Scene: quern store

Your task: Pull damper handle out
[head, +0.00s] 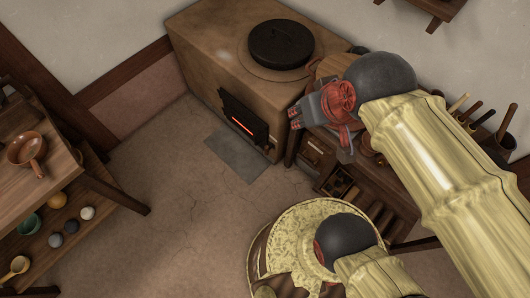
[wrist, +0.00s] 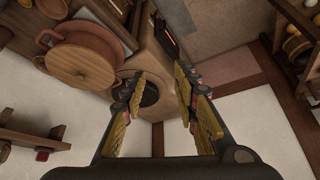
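The clay stove (head: 205,45) stands against the back wall, with a dark firebox door (head: 242,120) showing a glowing red slit on its front. The stove also shows in the wrist view (wrist: 152,52), beyond my fingers. I cannot make out a damper handle for certain in either view. My gripper (head: 294,118) is above the floor near the stove's right front corner. In the wrist view my gripper (wrist: 162,76) has its two fingers spread apart with nothing between them. My arm hides part of the area right of the stove.
A black lid (head: 281,43) sits on the stove top. A side bench (head: 385,185) with tools stands right of the stove. A wooden shelf table (head: 60,195) with a brown pan (head: 27,149) is at left. The floor (head: 165,190) between is clear.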

